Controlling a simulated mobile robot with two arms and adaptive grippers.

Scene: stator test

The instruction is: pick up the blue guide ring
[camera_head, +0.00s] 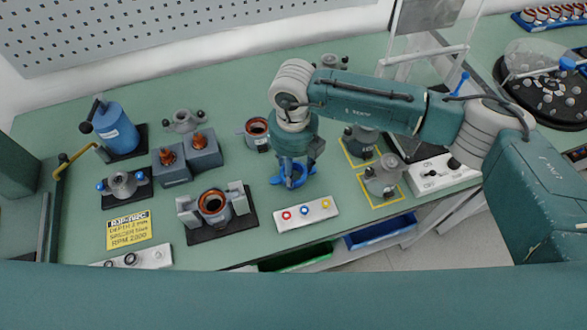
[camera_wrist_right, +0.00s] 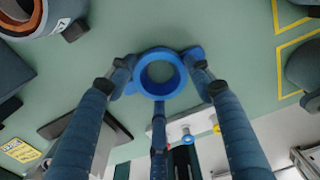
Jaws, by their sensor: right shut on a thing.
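The blue guide ring (camera_wrist_right: 141,78) shows in the right wrist view as a round collar with small side lugs and an open middle through which green bench shows. My right gripper (camera_head: 293,178) points down at the middle of the bench, behind the white button strip. Its dark blue fingers are shut on the ring, one on each side and a third at the near side. In the head view the fingers partly hide the ring. I cannot tell whether the ring touches the bench or is just above it. My left gripper is out of view.
A white strip (camera_head: 307,214) with red, blue and yellow rings lies just in front. A stator in a clamp fixture (camera_head: 214,205) stands to the left, another copper stator (camera_head: 257,131) behind. Grey fixtures on yellow-outlined squares (camera_head: 382,182) stand to the right. Bins hang below the front edge.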

